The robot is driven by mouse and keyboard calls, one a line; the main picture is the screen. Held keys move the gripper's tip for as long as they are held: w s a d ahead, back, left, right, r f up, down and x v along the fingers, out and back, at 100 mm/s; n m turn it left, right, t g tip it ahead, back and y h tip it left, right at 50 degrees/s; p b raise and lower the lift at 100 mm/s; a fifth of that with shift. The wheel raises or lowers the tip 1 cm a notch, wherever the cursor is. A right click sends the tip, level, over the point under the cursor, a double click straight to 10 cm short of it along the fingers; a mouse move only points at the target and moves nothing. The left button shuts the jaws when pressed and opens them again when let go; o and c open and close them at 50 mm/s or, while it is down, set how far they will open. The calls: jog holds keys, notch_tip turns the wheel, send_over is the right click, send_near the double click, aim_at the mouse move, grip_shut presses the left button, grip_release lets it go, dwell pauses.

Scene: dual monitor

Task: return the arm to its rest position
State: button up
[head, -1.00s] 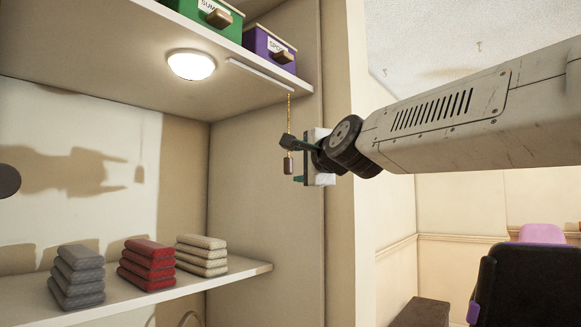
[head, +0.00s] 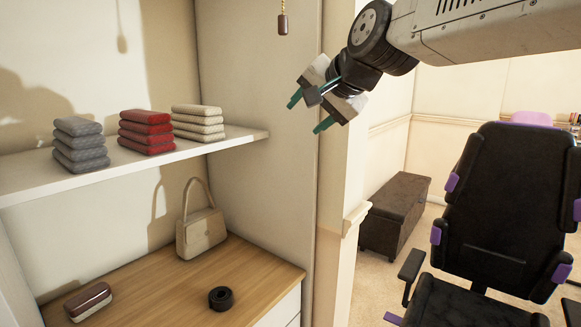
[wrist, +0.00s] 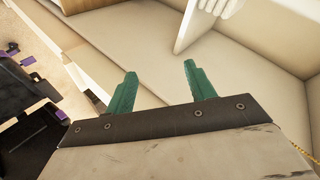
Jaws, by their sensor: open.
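My gripper (head: 309,112) is open and empty in the head view, at the upper middle, in front of the closet's right wall edge. Its two green fingers point down and to the left. They also show apart in the wrist view (wrist: 157,88), with nothing between them. My arm comes in from the upper right of the head view. A pull chain with a brown weight (head: 283,24) hangs at the top, to the left of my gripper and apart from it in the picture.
A shelf (head: 225,143) at left holds grey (head: 80,146), red (head: 146,132) and cream (head: 197,123) folded stacks. Below, a wooden top (head: 170,285) carries a handbag (head: 201,234), a case (head: 88,302) and a black roll (head: 221,298). A chair (head: 495,215) and a dark bench (head: 395,213) stand at right.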

jog(key=s+d+f+n+g+h, duration=0.1)
jog(key=s+d+f+g+h, duration=0.1)
jog(key=s+d+f, duration=0.5)
jog(key=s+d+f+n+g+h, duration=0.2)
jog(key=s+d+f, duration=0.6)
jog(key=s, duration=0.6)
jog(key=s+d+f+n+g+h, duration=0.1)
jog(key=s+d+f+g, duration=0.3)
jog(key=s+d+f, duration=0.4)
jog(key=s+h, duration=0.1)
jog(key=s, duration=0.2)
jog(key=shift+n, duration=0.3)
jog(key=shift+f, duration=0.1)
jog(key=shift+c, duration=0.8)
jog(key=m+t+y, duration=0.9)
jog(key=m+t, duration=0.3)
jog(key=t, duration=0.2)
send_near(285, 24)
jog(key=w, duration=0.2)
jog(key=shift+y, duration=0.3)
jog(key=x, duration=0.9)
jog(key=shift+a+f, duration=0.2)
jog(key=shift+a, duration=0.15)
